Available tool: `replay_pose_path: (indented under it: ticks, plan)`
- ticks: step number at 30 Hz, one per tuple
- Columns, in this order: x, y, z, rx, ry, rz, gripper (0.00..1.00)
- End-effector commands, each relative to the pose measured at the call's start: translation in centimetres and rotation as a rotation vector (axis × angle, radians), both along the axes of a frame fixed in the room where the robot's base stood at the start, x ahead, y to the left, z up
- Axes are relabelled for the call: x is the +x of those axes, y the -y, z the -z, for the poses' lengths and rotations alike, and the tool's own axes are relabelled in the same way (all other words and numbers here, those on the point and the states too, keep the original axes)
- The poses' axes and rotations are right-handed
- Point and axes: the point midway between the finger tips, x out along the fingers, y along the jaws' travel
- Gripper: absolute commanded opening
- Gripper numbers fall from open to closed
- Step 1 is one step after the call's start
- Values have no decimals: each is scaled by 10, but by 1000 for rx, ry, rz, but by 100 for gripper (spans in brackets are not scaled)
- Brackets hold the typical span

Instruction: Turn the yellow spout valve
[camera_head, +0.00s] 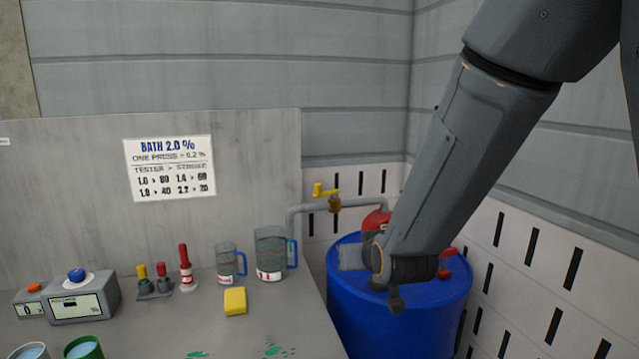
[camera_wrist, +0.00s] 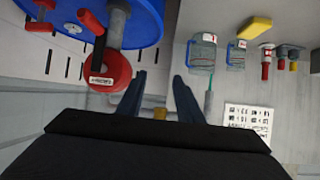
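The yellow spout valve handle (camera_head: 325,190) sits on a brass body on a grey pipe (camera_head: 300,209) above the blue drum's left side in the head view. In the wrist view a small yellow-brown part (camera_wrist: 160,113), probably the valve, shows low between my fingers, partly hidden by the gripper body. My gripper (camera_wrist: 160,78) is open, with its two dark fingers spread and nothing held. In the head view my arm comes down from the upper right and its end is over the drum, to the right of and below the valve; the fingers cannot be made out there.
The blue drum (camera_head: 390,318) carries a red round part (camera_head: 376,220) close to my wrist. Left of it a bench (camera_head: 160,325) holds a large jug (camera_head: 270,252), a smaller jug (camera_head: 229,262), a yellow sponge (camera_head: 235,301) and a tester (camera_head: 84,297). A slotted wall stands behind.

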Motion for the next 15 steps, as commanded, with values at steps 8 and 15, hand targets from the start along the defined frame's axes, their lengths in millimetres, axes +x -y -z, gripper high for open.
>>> replay_pose_path:
  ticks: [8, 15]
  plan:
    - [32, -58, -96, 78, 404, -58, 33]
    - [39, -70, -120, 100, 498, -66, 33]
